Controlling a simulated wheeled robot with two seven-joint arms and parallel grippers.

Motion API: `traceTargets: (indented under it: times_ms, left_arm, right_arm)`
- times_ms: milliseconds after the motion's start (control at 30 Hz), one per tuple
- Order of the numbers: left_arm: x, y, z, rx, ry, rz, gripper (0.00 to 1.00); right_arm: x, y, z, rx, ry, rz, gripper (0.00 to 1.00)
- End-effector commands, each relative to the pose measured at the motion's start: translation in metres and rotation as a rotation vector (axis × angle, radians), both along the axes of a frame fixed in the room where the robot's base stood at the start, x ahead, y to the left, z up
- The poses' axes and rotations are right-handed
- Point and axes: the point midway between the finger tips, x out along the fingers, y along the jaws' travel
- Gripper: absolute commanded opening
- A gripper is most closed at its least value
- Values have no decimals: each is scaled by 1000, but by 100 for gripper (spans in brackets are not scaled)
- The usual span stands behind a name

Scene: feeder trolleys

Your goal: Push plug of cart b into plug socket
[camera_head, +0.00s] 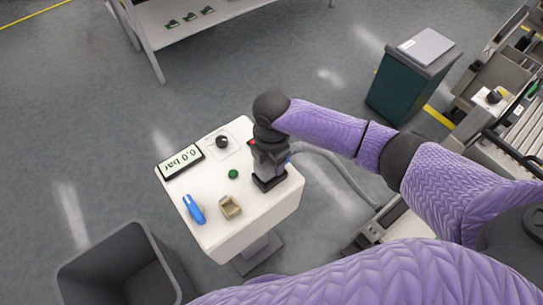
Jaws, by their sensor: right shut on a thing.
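My right gripper (268,184) points down at the right part of a white pedestal's top (215,240). It is shut on the plug, which its dark body mostly hides. A grey hose (340,165) runs from behind the gripper down toward the carts on the right, with a small blue part (288,158) beside the gripper. The plug socket cannot be made out; whether the plug touches it is hidden. Which cart is b cannot be told. My left gripper is out of view.
The pedestal top bears a display reading 0.0 bar (181,162), a black knob (222,142), a green button (233,174), a blue object (194,209) and a beige holder (230,207). A grey bin (115,265) stands left, a dark green cabinet (405,90) right.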

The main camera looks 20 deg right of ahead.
Motion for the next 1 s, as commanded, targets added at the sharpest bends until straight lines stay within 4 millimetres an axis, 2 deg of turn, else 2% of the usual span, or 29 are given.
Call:
traceTargets:
  times_ms: [600,633,767,1000]
  left_arm:
    - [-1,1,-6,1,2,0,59]
    - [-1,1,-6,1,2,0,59]
    - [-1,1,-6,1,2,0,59]
    - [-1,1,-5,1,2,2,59]
  right_arm:
    - [0,0,-10,1,-1,0,0]
    - [0,0,-9,1,-1,0,71]
    - [0,0,-9,0,-1,0,98]
    - [0,0,-8,0,0,0,100]
